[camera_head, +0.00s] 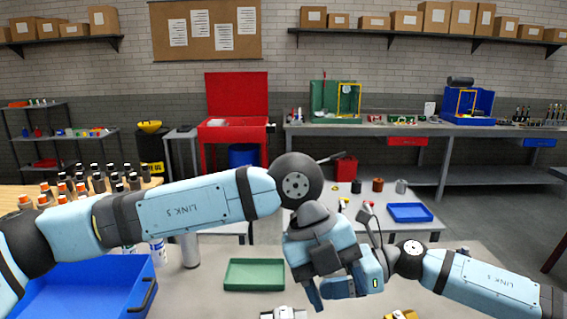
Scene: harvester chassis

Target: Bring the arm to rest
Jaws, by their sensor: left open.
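My left arm (160,215) reaches in from the left across the picture and bends down at a black joint near the middle. Its gripper (345,294) hangs over the grey table (215,299), to the right of the green tray (254,274). It is open, and I see nothing held in it. My right arm (480,281) comes in from the lower right and runs behind the left wrist. My right gripper is hidden there.
A blue bin (85,284) stands at the front left, with a grey cylinder (190,250) beside it. A small yellow part (401,314) and a pale metal part (284,312) lie at the front edge. A blue tray (410,213) sits on a table behind.

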